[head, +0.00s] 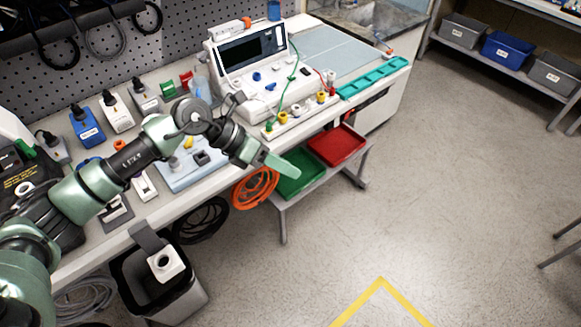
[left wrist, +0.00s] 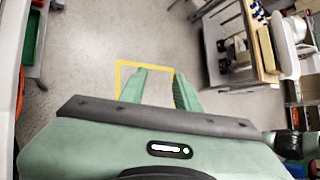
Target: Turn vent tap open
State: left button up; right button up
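My left gripper (head: 283,168) reaches in from the left in the head view, over the front edge of the workbench. I cannot clearly make out a vent tap in either view. A pale blue tray-like unit (head: 190,174) with small parts lies on the bench, partly behind my left arm. My right gripper is not in view.
A white device with a dark screen (head: 239,53) stands on the workbench (head: 128,237), with colored leads before it. Green (head: 300,181) and red (head: 337,145) trays sit below. A bin (head: 178,297) stands in front.

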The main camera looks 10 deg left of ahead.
pick_arm(q)
jog(key=shift+s+d+r+h, duration=0.2)
jog(key=shift+d+r+h, duration=0.15)
jog(key=shift+d, duration=0.25)
